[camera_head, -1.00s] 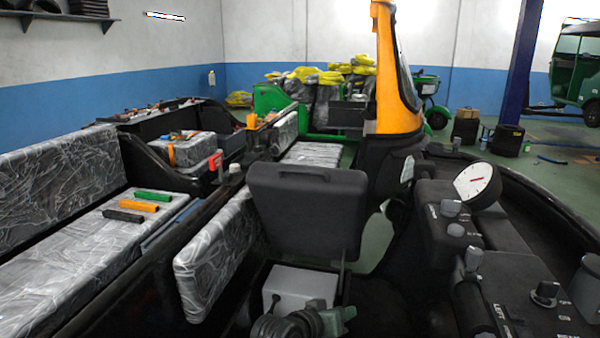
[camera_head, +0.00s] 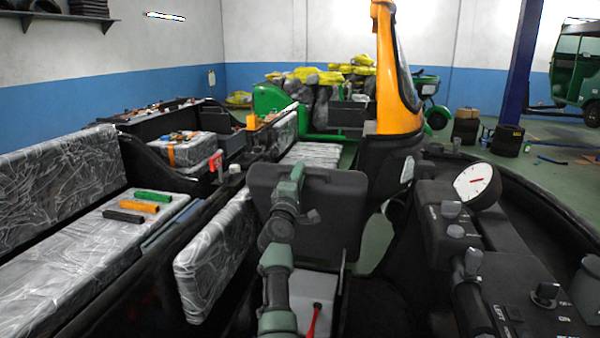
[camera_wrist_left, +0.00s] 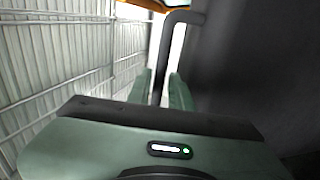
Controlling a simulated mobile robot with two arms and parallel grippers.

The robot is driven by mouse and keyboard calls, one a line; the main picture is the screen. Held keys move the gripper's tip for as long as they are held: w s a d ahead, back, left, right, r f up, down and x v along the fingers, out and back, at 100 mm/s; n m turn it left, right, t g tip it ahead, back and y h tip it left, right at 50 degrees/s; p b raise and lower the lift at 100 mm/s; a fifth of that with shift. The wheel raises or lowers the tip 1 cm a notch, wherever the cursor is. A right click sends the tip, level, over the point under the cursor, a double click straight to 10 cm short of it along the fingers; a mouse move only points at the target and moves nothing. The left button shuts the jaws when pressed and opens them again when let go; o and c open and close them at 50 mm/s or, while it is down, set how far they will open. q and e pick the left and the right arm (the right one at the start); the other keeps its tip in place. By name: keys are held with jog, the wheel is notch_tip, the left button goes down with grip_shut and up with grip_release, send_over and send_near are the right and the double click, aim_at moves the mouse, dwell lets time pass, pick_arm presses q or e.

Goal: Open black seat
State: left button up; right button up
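The black seat (camera_head: 335,205) is tilted up and stands upright in the head view, above an uncovered compartment. My left arm rises from the bottom edge, and my left gripper (camera_head: 293,180) is in front of the seat's left half, hiding part of it. In the left wrist view, the gripper's green fingers (camera_wrist_left: 161,90) are apart. A dark bent bar (camera_wrist_left: 182,18) runs down between them; I cannot tell whether they touch it. A dark grey surface (camera_wrist_left: 245,75) fills the right of that view. My right gripper is not in view.
A grey box (camera_head: 318,292) with a red-handled item (camera_head: 313,322) is below the seat. A wrapped side panel (camera_head: 215,250) stands at left, and a control console with a gauge (camera_head: 477,184) at right. A yellow pillar (camera_head: 395,75) rises behind.

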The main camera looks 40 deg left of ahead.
pick_arm(q)
jog(key=shift+w+a+r, duration=0.2)
jog(key=shift+w+a, duration=0.15)
jog(key=shift+w, duration=0.2)
jog(key=c, duration=0.4)
grip_shut()
jog(key=shift+d+f, duration=0.1)
dwell(0.6)
